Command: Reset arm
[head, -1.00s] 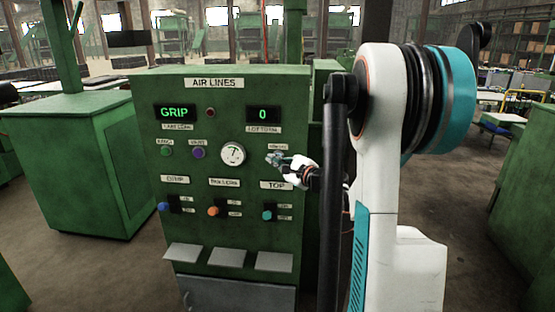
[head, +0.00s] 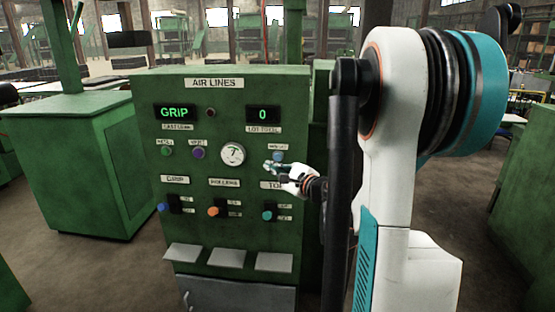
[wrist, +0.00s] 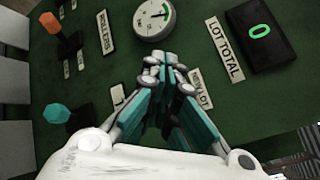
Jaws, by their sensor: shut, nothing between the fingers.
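My gripper (head: 268,168) is in front of the right side of the green AIR LINES panel (head: 230,112). It is shut and empty, just below and left of a blue button (head: 278,156) under the small NEW LOT label. In the wrist view my gripper (wrist: 167,72) points at the panel face, with the NEW LOT label (wrist: 201,89) to its right. The fingers hide part of the panel there, and I cannot tell whether they touch it.
A green cabinet (head: 75,165) stands left. Open floor shows right of my arm.

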